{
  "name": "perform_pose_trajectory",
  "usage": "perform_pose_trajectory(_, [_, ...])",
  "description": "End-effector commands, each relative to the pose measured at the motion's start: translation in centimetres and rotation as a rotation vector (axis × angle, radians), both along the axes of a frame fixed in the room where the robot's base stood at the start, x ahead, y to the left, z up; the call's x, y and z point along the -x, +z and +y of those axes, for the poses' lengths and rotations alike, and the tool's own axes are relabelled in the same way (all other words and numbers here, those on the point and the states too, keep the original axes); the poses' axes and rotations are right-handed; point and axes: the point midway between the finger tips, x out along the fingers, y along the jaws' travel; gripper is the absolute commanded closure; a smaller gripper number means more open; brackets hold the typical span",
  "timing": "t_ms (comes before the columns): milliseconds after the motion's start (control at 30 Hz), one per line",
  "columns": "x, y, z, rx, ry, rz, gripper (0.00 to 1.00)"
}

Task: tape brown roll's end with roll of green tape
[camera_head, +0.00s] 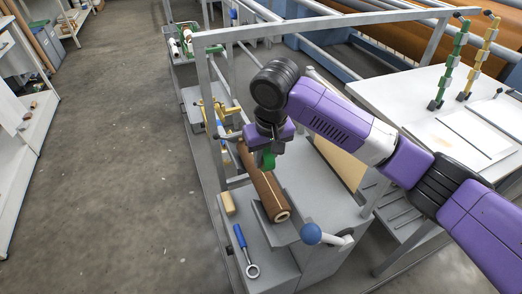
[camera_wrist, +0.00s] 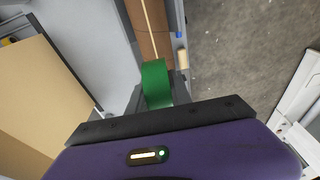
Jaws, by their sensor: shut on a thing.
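The brown roll (camera_head: 262,188) lies on a grey cradle on the bench, with its near end face showing a pale core. A light strip runs along its length, which also shows on the brown roll in the wrist view (camera_wrist: 146,32). My gripper (camera_head: 266,152) is over the far part of the roll and is shut on the roll of green tape (camera_wrist: 156,82). The green tape also shows below my gripper in the head view (camera_head: 268,161). In the wrist view the tape overlaps the brown roll; I cannot tell whether they touch. The fingertips are mostly hidden.
A tan block (camera_head: 228,203) and a blue-handled ring tool (camera_head: 244,250) lie left of the roll. A blue-knobbed lever (camera_head: 311,234) stands to its right. A grey frame post (camera_head: 212,110) rises close to my gripper. A white table (camera_head: 425,95) is at right.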

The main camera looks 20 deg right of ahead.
Motion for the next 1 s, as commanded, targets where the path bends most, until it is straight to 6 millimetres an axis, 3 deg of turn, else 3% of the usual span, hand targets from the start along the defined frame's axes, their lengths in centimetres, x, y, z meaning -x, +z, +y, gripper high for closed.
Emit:
perform_pose_trajectory(867, [7.9,-0.1,-0.1,0.0,0.001,-0.001,1.0])
perform_pose_trajectory(1000, [8.0,-1.5,0.1,-0.002,-0.001,0.002,1.0])
